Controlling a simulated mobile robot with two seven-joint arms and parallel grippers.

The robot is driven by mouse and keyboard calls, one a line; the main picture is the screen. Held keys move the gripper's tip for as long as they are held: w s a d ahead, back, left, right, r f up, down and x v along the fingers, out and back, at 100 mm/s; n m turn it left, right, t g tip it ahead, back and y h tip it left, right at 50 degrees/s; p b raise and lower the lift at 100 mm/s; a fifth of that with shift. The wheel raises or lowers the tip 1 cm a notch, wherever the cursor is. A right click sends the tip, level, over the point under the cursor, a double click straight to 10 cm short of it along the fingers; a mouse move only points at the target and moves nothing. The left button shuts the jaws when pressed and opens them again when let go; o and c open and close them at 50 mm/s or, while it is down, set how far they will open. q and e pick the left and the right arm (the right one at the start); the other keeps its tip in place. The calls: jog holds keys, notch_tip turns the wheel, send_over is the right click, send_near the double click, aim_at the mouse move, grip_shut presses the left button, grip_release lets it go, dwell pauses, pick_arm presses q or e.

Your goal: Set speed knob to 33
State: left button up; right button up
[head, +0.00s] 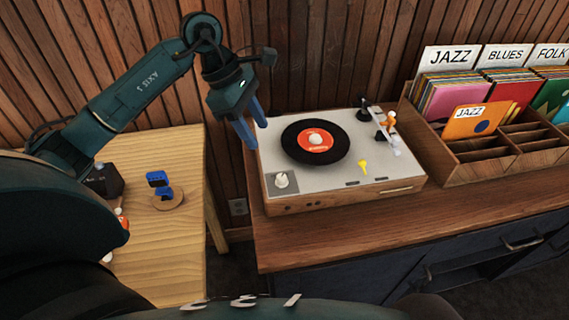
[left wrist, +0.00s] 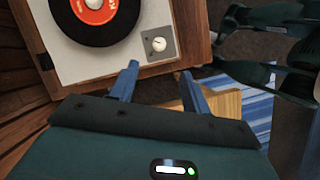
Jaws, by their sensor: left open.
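The speed knob (head: 281,180) is a small white knob on a grey square plate at the front left corner of the turntable (head: 378,171). It also shows in the left wrist view (left wrist: 158,44), but its setting is too small to read. A black record (head: 340,149) with an orange label lies on the platter. My left gripper (head: 254,133) has blue fingers and is above the turntable's left edge, behind the knob. In the left wrist view its fingers (left wrist: 160,75) are apart with nothing between them, and the knob lies beyond the tips. My right gripper is not in view.
The tonearm (head: 385,127) stands at the turntable's back right, with a yellow piece (head: 363,167) on the deck. A wooden record crate (head: 459,157) is to the right. A lighter table (head: 188,235) with a blue object (head: 159,183) is to the left. The cabinet front edge is clear.

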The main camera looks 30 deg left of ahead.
aim_at(281, 177)
pick_arm(q)
jog(key=p+x, duration=0.2)
jog(key=x, duration=1.1)
jog(key=shift+s, duration=0.1)
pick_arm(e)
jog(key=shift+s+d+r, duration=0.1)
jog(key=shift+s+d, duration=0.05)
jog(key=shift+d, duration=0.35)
pick_arm(q)
jog(key=c, duration=1)
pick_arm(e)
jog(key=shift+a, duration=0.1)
